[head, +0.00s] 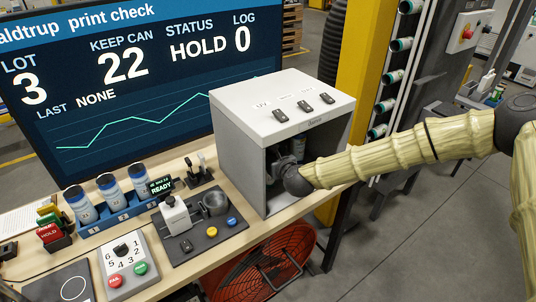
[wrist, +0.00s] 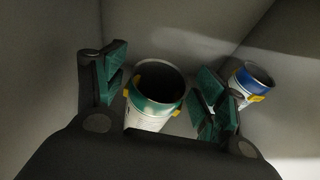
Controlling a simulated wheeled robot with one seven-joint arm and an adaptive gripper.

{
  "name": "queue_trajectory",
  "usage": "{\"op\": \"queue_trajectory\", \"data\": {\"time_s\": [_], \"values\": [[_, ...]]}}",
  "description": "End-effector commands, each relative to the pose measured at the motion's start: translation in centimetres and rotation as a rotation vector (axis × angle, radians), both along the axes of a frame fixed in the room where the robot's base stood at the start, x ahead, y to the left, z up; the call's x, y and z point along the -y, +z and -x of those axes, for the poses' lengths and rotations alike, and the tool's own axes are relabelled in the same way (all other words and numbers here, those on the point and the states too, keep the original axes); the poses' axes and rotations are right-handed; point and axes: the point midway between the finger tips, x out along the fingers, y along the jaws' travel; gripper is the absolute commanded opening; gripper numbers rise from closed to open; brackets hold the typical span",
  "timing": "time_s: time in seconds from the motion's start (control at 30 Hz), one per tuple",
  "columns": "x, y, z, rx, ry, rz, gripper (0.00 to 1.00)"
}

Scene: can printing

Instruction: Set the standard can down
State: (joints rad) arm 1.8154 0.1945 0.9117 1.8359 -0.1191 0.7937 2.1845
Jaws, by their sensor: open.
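My gripper (wrist: 165,88) is open inside the grey box (head: 284,102), with its green-padded fingers on either side of a white can with a green band (wrist: 148,119). The can stands between the fingers with its round top facing the camera. I cannot tell whether a pad touches it. A second can with a blue band (wrist: 252,78) stands to the right, just outside the right finger. Nothing readable marks either can as the standard one.
The box walls are close around my gripper. On the bench stand a blue rack (head: 118,218) with several cans, a dark tray (head: 212,238) with a grey mug, and a dial panel (head: 127,262). A large screen (head: 140,80) stands behind. A red fan (head: 262,270) is below.

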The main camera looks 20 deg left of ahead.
Motion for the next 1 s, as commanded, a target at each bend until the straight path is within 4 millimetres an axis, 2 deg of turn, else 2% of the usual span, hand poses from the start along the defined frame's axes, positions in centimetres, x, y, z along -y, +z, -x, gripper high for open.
{"op": "queue_trajectory", "data": {"time_s": [0.27,0.8,1.0], "values": [[0.4,0.2,0.4,-0.001,0.000,-0.001,0.71],[5.8,2.7,6.5,0.000,-0.002,-0.002,0.71],[7.0,3.4,8.1,0.000,0.000,-0.001,0.71]]}}
